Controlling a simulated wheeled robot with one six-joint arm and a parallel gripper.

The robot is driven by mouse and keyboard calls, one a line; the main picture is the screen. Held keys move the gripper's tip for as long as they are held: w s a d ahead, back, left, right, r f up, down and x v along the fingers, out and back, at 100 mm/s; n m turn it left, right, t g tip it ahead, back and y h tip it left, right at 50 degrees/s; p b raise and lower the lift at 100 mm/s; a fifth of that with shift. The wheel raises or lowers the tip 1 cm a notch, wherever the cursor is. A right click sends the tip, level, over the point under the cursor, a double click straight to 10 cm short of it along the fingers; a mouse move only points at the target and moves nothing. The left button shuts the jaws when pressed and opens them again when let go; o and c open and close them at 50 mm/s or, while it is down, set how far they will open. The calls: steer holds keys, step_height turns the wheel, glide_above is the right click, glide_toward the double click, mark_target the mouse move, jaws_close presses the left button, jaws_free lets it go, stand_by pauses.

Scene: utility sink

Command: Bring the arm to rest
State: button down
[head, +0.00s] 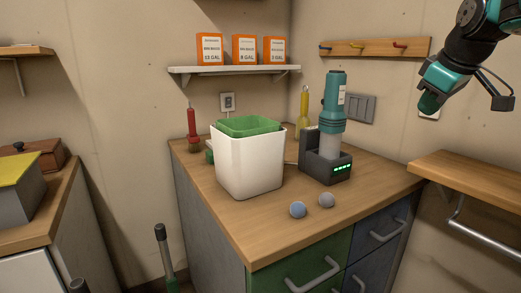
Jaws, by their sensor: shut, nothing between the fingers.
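My arm reaches in from the top right corner, and my gripper (430,102) hangs at its lower end in front of the right wall. It is shut and empty, high above the worktop and clear of everything on it. Its fingers are small and dark here, so their outline is hard to make out. A black block on a thin bracket, part of my arm, juts out to its right.
The worktop (232,224) holds a white bin (248,165) with a green liner, a teal-topped device in a dark dock (325,160) and two balls (297,210). A wooden shelf (480,190) lies below my arm. A peg rail (375,47) is left of it.

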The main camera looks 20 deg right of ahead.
steer(key=a+f+n+g+y, duration=0.15)
steer(key=a+f, duration=0.25)
steer(key=a, duration=0.6)
steer(key=a+f+n+y, duration=0.1)
steer(key=a+f+y, duration=0.25)
steer(key=a, duration=0.65)
steer(key=s+a+f+n+g+y, duration=0.1)
steer(key=s+a+f+g, duration=0.1)
steer(key=s+a+f, duration=0.45)
steer(key=s+a+f+n+g, duration=0.1)
steer(key=s+a+f+g, duration=0.2)
steer(key=s+a, duration=0.65)
step_height(320, 180, up, 15)
steer(key=p, duration=1.5)
steer(key=shift+w+r, duration=0.15)
steer(key=shift+w, duration=0.05)
steer(key=shift+t, duration=0.25)
